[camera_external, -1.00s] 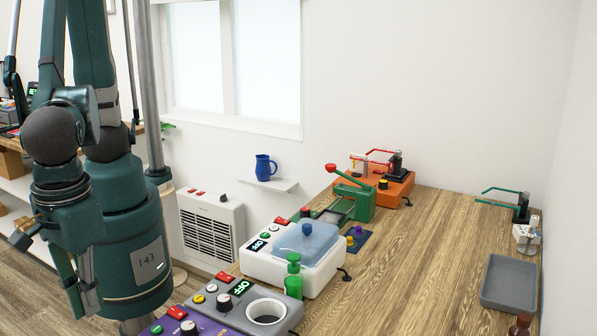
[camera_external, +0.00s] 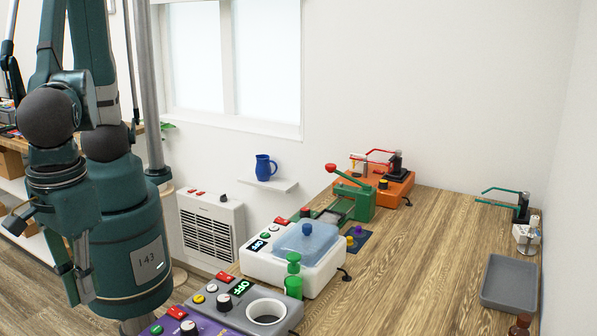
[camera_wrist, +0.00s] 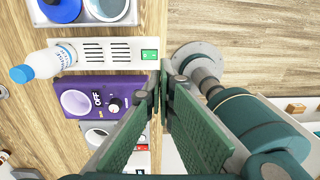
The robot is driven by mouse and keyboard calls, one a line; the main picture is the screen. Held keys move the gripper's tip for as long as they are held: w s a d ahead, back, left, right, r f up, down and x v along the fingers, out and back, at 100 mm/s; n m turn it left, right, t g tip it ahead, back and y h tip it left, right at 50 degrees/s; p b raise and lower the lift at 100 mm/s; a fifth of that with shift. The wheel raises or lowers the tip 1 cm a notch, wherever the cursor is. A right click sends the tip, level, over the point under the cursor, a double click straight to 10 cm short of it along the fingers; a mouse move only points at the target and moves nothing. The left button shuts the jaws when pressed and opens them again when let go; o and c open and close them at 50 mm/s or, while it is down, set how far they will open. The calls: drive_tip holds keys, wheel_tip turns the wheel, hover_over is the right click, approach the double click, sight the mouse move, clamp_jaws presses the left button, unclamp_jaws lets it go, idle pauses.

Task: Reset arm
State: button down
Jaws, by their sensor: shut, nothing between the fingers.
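My gripper (camera_wrist: 164,82) is shut and empty, its two green finger pads meeting at the tips in the wrist view. In the external view my gripper (camera_external: 74,292) hangs at the left beside my dark green arm base, apart from the table's devices. Under it in the wrist view, to the left, lie a purple device (camera_wrist: 80,85) with an OFF display and a white panel (camera_wrist: 95,52) with a green switch. My own base shows on the right of the wrist view.
A white bottle with a blue cap (camera_wrist: 48,60) lies left in the wrist view. A grey device (camera_external: 230,312), a white device with a blue lid (camera_external: 308,240), a green press (camera_external: 355,200) and a grey tray (camera_external: 510,283) stand on the wooden table (camera_external: 425,270). The table's middle right is clear.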

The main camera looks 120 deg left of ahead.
drive_tip(key=w+a+r+m+t+h+b, duration=0.1)
drive_tip(key=w+a+r+m+t+b, duration=0.2)
drive_tip(key=a, duration=0.5)
drive_tip(key=w+a+r+m+b, duration=0.1)
drive_tip(key=w+a+r+m, duration=0.1)
drive_tip(key=a+m, duration=0.5)
drive_tip(key=s+a+r+m+t+y+b, duration=0.1)
drive_tip(key=a+m, duration=0.7)
drive_tip(key=a, duration=1.3)
drive_tip(key=s+r+t+b, duration=0.1)
drive_tip(key=s+t+b, duration=0.1)
drive_tip(key=t+b, duration=0.1)
drive_tip(key=shift+t, duration=0.4)
